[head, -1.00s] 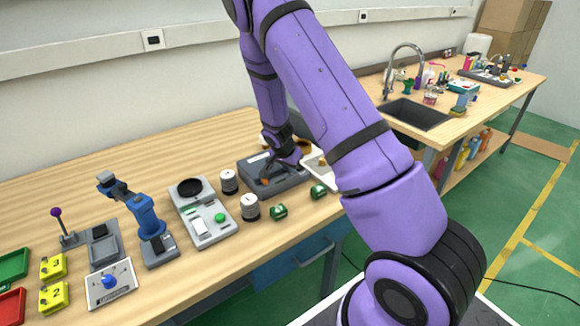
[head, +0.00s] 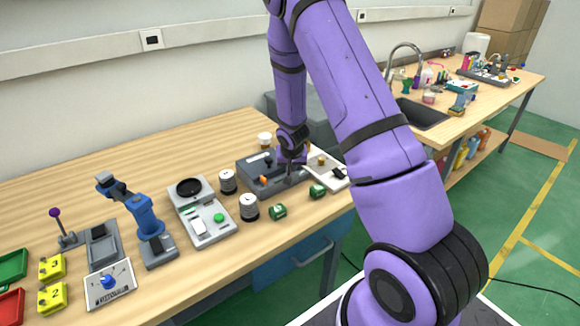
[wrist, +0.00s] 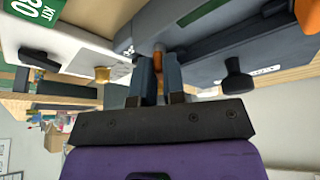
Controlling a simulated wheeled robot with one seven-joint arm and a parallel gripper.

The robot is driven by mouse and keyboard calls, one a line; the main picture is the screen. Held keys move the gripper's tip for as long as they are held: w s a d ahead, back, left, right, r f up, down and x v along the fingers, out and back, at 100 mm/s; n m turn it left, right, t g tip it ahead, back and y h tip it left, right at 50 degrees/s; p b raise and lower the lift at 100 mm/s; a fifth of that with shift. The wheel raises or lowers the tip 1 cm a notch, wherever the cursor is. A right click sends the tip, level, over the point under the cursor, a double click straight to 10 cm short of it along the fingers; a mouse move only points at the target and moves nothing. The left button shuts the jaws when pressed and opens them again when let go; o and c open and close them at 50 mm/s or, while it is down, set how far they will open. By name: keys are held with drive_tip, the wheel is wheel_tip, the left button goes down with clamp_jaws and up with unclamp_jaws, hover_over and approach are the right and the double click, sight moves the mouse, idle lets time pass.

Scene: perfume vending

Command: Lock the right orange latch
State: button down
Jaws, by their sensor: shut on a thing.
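A grey case (head: 252,182) sits on the wooden bench. An orange latch (head: 263,180) shows on its left part in the head view. My gripper (head: 290,181) is at the right part of the case, pointing down, and hides the right latch there. In the wrist view my gripper (wrist: 160,82) is shut on the right orange latch (wrist: 158,54), which shows between the two fingertips. The latch's exact angle is hidden by the fingers.
Green kit blocks (head: 278,211) and dark-banded canisters (head: 249,207) stand in front and left. A scale (head: 202,211) and a blue device (head: 145,222) are farther left. The bench's front left is partly free.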

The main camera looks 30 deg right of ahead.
drive_tip(key=n, duration=0.1)
drive_tip(key=n+y, duration=0.1)
drive_tip(key=n, duration=0.2)
drive_tip(key=shift+s+d+t, duration=0.1)
drive_tip(key=shift+d+t, duration=0.2)
drive_tip(key=shift+t, duration=0.1)
drive_tip(key=shift+n+y, duration=0.6)
drive_tip(key=shift+n, duration=0.6)
drive_tip(key=c, duration=1.5)
unclamp_jaws()
drive_tip(key=shift+r, duration=0.1)
drive_tip(key=v, duration=1)
drive_tip(key=shift+s+d+r, duration=0.1)
drive_tip(key=shift+d+r, duration=0.05)
drive_tip(key=shift+r, duration=0.15)
drive_tip(key=shift+r, duration=0.1)
